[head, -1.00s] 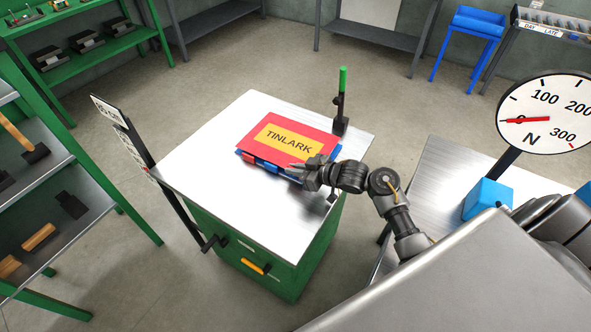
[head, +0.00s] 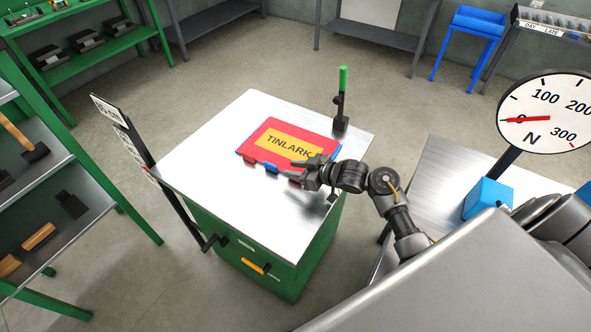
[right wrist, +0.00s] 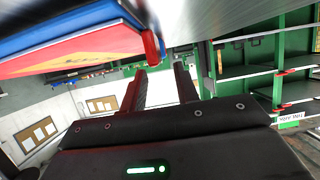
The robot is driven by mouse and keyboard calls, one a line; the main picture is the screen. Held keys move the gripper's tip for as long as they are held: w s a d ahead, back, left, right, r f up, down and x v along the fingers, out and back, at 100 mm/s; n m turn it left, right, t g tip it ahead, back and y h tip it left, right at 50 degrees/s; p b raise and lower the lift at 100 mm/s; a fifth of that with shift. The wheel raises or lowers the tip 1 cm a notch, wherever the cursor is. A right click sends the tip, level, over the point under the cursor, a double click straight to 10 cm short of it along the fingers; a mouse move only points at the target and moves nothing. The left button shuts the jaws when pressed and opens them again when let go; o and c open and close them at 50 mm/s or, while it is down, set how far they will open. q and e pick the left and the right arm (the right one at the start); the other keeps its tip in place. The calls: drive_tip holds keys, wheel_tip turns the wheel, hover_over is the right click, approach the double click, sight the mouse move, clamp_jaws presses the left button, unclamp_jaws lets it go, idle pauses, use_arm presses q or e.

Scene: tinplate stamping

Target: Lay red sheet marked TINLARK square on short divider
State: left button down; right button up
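The red sheet (head: 270,126), with a yellow panel reading TINLARK, lies flat on a low stack with blue and red tabs along its front edge, on the metal table top. A blue edge, seemingly the divider (head: 271,168), shows below it; most of it is hidden, so I cannot tell whether it is short. Blue (right wrist: 70,22) and red (right wrist: 85,52) layers also show close together in the right wrist view. My right gripper (head: 306,172) is at the sheet's front right corner. Its fingers (right wrist: 159,75) are apart with nothing visible between them. My left gripper is out of view.
The green-sided table (head: 215,150) has free metal surface left of and in front of the sheet. A black post with a green top (head: 341,100) stands at its back right corner. A dial (head: 545,115) and blue block (head: 487,198) are at the right.

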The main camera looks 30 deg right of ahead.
drive_tip(key=v, duration=1.2)
drive_tip(key=shift+r+b, duration=0.2)
drive_tip(key=shift+b, duration=0.15)
drive_tip(key=shift+w+a+f, duration=0.1)
drive_tip(key=shift+w, duration=0.05)
